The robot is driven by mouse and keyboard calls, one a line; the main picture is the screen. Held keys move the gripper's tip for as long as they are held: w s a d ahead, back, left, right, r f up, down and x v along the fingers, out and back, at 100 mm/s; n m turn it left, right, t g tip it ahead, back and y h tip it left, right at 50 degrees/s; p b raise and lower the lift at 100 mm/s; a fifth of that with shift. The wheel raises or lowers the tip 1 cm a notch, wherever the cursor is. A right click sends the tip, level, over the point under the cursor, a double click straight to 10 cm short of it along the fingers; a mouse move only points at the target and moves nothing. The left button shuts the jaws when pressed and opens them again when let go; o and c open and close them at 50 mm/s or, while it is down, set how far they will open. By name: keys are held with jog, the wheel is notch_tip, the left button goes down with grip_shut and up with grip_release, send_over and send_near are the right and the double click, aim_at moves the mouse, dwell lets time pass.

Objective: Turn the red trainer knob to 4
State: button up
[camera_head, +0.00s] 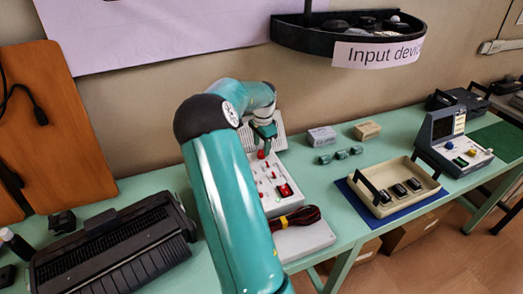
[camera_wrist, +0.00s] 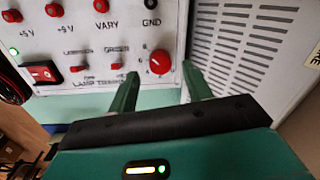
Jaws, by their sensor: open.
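The red trainer knob (camera_wrist: 160,61) sits at the lower right of the light grey trainer panel (camera_wrist: 110,40) in the wrist view, with small numbers around it. Its exact setting is too small to read. My gripper (camera_wrist: 159,72) is open, with one green finger on each side of the knob, their tips near its height. I cannot tell whether either finger touches it. In the head view, my gripper (camera_head: 264,137) is over the far end of the trainer (camera_head: 270,190), just above a red knob (camera_head: 262,154). My arm hides part of the trainer.
Other red controls and a red rocker switch (camera_wrist: 42,72) share the panel. A vented grey case (camera_wrist: 240,55) stands close on the right. Small boxes (camera_head: 322,136) and a beige tray (camera_head: 398,186) are to the right.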

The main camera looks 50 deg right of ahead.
aim_at(261, 155)
jog(key=shift+f, duration=1.4)
jog(key=c, duration=1)
